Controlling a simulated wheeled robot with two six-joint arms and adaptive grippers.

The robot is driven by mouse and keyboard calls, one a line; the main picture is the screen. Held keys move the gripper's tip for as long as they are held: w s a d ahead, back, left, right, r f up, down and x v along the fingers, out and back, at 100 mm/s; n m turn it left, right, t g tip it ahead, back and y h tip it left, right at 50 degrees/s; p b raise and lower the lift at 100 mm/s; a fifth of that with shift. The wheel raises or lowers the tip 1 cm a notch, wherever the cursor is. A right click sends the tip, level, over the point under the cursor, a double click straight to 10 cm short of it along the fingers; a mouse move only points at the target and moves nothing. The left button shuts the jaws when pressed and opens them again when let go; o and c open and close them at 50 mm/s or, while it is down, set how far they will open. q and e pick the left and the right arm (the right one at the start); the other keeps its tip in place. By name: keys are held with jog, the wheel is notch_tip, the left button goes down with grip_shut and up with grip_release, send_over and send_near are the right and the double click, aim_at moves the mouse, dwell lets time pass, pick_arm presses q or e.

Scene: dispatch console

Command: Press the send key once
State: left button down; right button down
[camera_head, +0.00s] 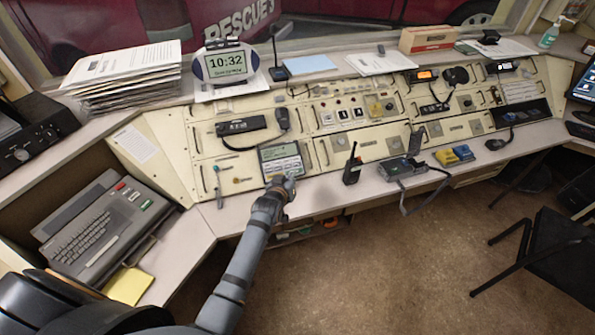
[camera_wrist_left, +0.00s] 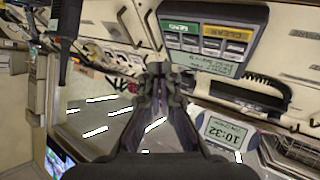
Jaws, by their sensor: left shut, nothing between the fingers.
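The send key (camera_wrist_left: 172,26) has a green label and sits on a grey console unit (camera_wrist_left: 262,15), beside a yellow-labelled clear key (camera_wrist_left: 228,33). The unit's small green display (camera_wrist_left: 212,63) lies below the keys in the wrist view. In the head view the same unit (camera_head: 283,160) is set in the sloping panel, and its keys are too small or covered to make out. My left gripper (camera_head: 283,182) is shut and empty at the unit's near edge. In the wrist view its fingertips (camera_wrist_left: 157,70) are below and left of the send key; I cannot tell contact. My right gripper is not in view.
A handheld radio (camera_head: 352,166) stands right of my gripper, with a grey device (camera_head: 402,168) beyond it. A keyboard terminal (camera_head: 100,230) with red and green keys is at left. The counter's front edge is below my gripper.

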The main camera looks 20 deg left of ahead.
pick_arm(q)
jog(key=shift+t, duration=0.7)
jog(key=w+r, duration=0.1)
jog(key=w+d+r, duration=0.1)
jog(key=w, duration=0.1)
jog(key=shift+d+r, duration=0.15)
jog(key=shift+d, duration=0.05)
jog(key=w+f+b, duration=0.1)
jog(key=f+b, duration=0.1)
jog(key=w+a+f+b, duration=0.1)
jog(key=f+b, duration=0.1)
jog(key=b, duration=0.1)
jog(key=w+a+f+b, duration=0.1)
jog(key=f+b, duration=0.1)
jog(key=b, duration=0.1)
jog(key=shift+w+a+f, duration=0.15)
jog(key=shift+w+f, duration=0.05)
jog(key=shift+f, duration=0.2)
jog(key=shift+w+a+f+b, duration=0.2)
jog(key=shift+w+f+b, duration=0.15)
jog(key=shift+b, duration=0.15)
jog(key=shift+w+a+f, duration=0.15)
jog(key=shift+f, duration=0.15)
